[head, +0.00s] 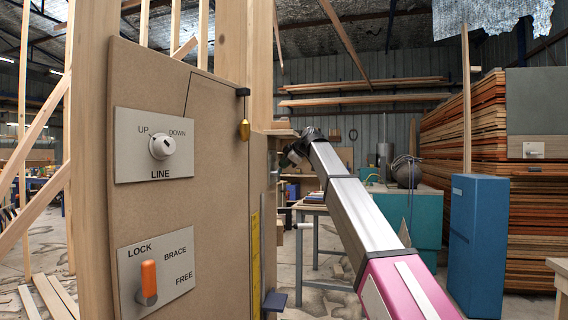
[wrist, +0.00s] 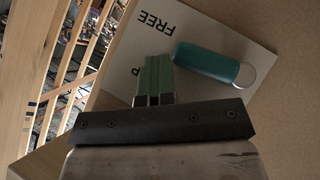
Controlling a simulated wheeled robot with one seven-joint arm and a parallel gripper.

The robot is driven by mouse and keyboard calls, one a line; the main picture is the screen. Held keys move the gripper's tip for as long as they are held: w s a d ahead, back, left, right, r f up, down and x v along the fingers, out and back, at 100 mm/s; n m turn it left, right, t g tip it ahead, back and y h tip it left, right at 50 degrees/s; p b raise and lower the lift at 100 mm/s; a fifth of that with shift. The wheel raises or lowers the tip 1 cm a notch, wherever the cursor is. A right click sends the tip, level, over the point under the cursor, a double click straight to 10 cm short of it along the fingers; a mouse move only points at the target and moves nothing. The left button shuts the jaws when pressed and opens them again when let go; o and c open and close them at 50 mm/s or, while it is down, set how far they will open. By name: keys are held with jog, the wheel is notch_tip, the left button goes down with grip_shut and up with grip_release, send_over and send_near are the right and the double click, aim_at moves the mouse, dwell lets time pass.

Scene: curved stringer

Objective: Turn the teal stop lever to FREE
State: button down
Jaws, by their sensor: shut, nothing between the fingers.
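The teal stop lever (wrist: 207,63) shows in the wrist view on a pale plate (wrist: 225,32), with a silver round hub (wrist: 244,77) at its right end. Its free end points left and slightly up in the picture. The word FREE appears upside down at the plate's upper left. A second label lies mostly behind my fingers, with only a letter like P showing. My gripper (wrist: 153,62) is shut and empty, its green fingertips just left of the lever's free end. I cannot tell whether they touch. The lever is not visible in the head view.
In the head view, a brown panel (head: 215,190) carries a white LINE knob (head: 162,146) and an orange lever (head: 148,280) marked LOCK, BRACE, FREE. My arm reaches past its right edge. A blue cabinet (head: 478,245) and stacked boards (head: 440,130) stand right. Timber posts show left in the wrist view.

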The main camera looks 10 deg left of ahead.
jog(key=shift+f, duration=0.4)
dwell(0.5)
jog(key=v, duration=1)
jog(key=shift+d+r, duration=0.25)
jog(key=shift+d, duration=0.05)
